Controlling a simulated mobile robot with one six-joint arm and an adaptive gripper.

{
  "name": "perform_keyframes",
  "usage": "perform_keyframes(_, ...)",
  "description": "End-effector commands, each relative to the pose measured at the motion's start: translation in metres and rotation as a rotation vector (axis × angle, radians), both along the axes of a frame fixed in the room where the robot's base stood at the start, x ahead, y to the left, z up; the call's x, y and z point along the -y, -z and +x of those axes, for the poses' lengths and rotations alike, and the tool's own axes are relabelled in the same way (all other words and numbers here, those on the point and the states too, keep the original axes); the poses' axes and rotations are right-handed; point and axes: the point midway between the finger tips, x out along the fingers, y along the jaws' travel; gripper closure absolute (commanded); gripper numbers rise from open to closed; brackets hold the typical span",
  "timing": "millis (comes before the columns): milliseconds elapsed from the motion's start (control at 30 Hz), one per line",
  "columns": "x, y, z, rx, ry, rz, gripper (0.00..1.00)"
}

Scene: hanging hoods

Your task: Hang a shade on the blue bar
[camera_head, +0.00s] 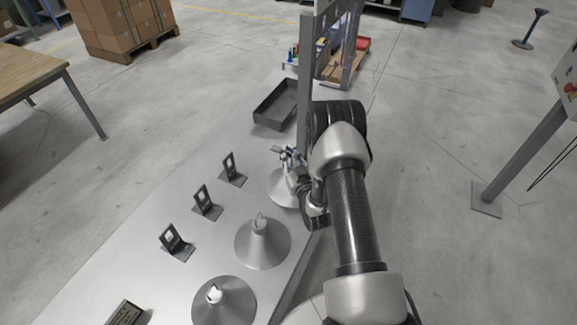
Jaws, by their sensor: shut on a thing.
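Three grey cone-shaped shades show on the metal table. The near shade (224,304) and the middle shade (262,246) stand wide side down, each with a pale piece on top. The far shade (282,188) is partly hidden by my gripper and arm. My gripper (288,164) is shut at the top of this far shade, holding it. I cannot tell whether the shade touches the table or is just above it. I cannot make out a blue bar in this view.
Several dark upright brackets (205,203) stand in a row left of the shades. A dark open tray (281,104) lies at the table's far end. A grey post (305,80) rises beside my arm. The table between brackets and tray is clear.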

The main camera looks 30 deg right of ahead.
Motion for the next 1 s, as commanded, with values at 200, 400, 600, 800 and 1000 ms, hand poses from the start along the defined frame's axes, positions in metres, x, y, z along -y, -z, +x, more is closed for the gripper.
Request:
perform_keyframes(200,0.000,0.017,0.000,0.001,0.000,0.000,1.00)
perform_keyframes(400,0.000,0.044,0.000,0.001,0.000,0.000,1.00)
perform_keyframes(600,0.000,0.045,0.000,-0.001,0.000,0.000,1.00)
perform_keyframes(800,0.000,0.046,-0.001,-0.004,0.000,0.001,0.73)
perform_keyframes(1000,0.000,0.044,0.000,-0.002,0.000,0.000,0.61)
